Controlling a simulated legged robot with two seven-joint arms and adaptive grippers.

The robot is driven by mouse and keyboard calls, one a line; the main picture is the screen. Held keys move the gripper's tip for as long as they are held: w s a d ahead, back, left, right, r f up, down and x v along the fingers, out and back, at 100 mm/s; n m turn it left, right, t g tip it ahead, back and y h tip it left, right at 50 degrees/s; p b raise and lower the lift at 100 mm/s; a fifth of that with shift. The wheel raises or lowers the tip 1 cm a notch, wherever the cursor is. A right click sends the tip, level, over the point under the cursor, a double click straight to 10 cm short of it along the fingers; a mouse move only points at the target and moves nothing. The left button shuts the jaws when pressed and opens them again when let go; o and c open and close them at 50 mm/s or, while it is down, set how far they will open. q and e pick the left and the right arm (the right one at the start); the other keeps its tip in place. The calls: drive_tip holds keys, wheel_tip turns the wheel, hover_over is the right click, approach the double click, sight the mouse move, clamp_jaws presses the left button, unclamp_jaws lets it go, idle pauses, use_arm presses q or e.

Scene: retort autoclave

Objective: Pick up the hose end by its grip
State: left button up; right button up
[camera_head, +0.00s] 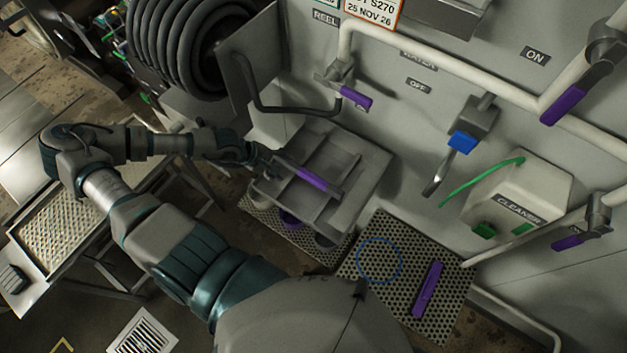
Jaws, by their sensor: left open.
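A grey rod-like piece with a purple grip (312,179) lies across the grey compartment tray (352,190) below the wall. It looks like the hose end, but I see no hose clearly joined to it. My left gripper (272,160) is open at the tray's upper left edge, close to the left end of this piece. The fingers are small and dark here, and I cannot tell whether they touch it. The dark hose is coiled on the reel (180,45) at the upper left. My right gripper is not in view.
A black pipe (300,110) runs from beside the reel to a purple-handled valve (355,97). A perforated mat (400,295) holds a blue ring (380,260) and a purple bar (428,289). The cleaner box (525,200) hangs right. A mesh-topped bench (70,230) stands left.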

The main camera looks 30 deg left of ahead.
sight(311, 178)
use_arm(q)
drive_tip(key=x, duration=0.9)
drive_tip(key=shift+w+d, duration=0.1)
drive_tip(key=shift+d, duration=0.3)
drive_tip(key=p+x, duration=0.1)
drive_tip(key=x, duration=0.3)
drive_tip(key=shift+d+f, duration=0.35)
drive_tip(key=shift+f, duration=0.2)
clamp_jaws()
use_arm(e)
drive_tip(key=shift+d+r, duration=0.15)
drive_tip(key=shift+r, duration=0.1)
